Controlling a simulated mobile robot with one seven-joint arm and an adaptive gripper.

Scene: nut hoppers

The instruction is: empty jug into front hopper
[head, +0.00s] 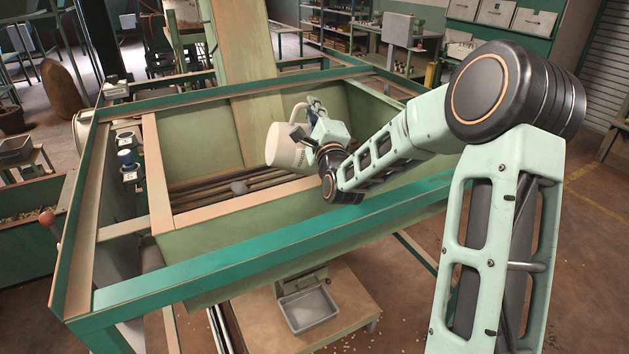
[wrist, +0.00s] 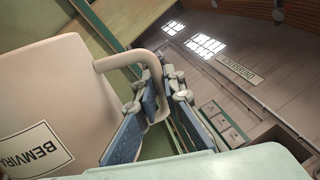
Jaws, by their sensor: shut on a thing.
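A white jug (head: 284,150) hangs over the open green hopper (head: 200,246), towards its right half. It looks tipped over; its mouth and contents cannot be made out. In the wrist view the pale jug (wrist: 50,90) fills the left side, with a label reading "BEMVIRA" and a looped handle (wrist: 122,61). My gripper (head: 313,108) is at the handle. In the wrist view the blue-padded fingers of my gripper (wrist: 157,105) are shut on the handle.
A teal frame rail (head: 250,249) edges the front. A grey tray (head: 309,308) sits on a wooden platform below. A sloping board (head: 243,45) rises behind.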

